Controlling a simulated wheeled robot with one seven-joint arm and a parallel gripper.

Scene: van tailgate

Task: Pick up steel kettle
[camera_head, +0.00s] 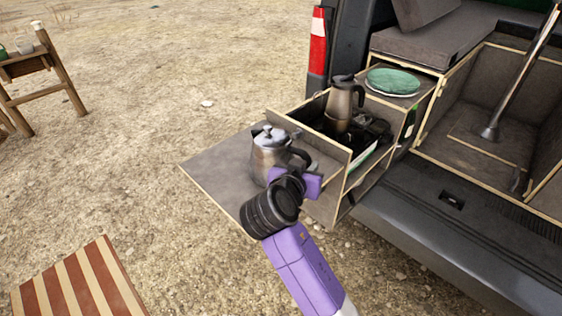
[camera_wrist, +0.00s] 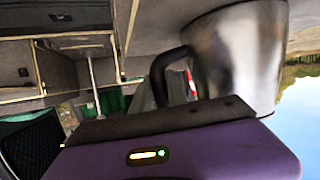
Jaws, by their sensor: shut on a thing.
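The steel kettle (camera_head: 268,154), with a lid and a black handle, is upright at the grey pull-out shelf (camera_head: 218,172) at the van's rear. I cannot tell whether its base touches the shelf. My purple gripper (camera_head: 293,178) is at the kettle's handle side and is shut on the kettle. In the wrist view the kettle's shiny body (camera_wrist: 240,55) and black handle (camera_wrist: 165,75) show large, right above my gripper (camera_wrist: 175,115). The fingertips' exact contact is hidden.
A drawer box behind holds a taller metal jug (camera_head: 341,100) and a dark stove (camera_head: 370,130). Green plates (camera_head: 392,81) lie on the box top to the right. The van bumper (camera_head: 460,240) is at right. A striped seat (camera_head: 80,285) and a wooden table (camera_head: 35,65) stand left. Open ground lies between.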

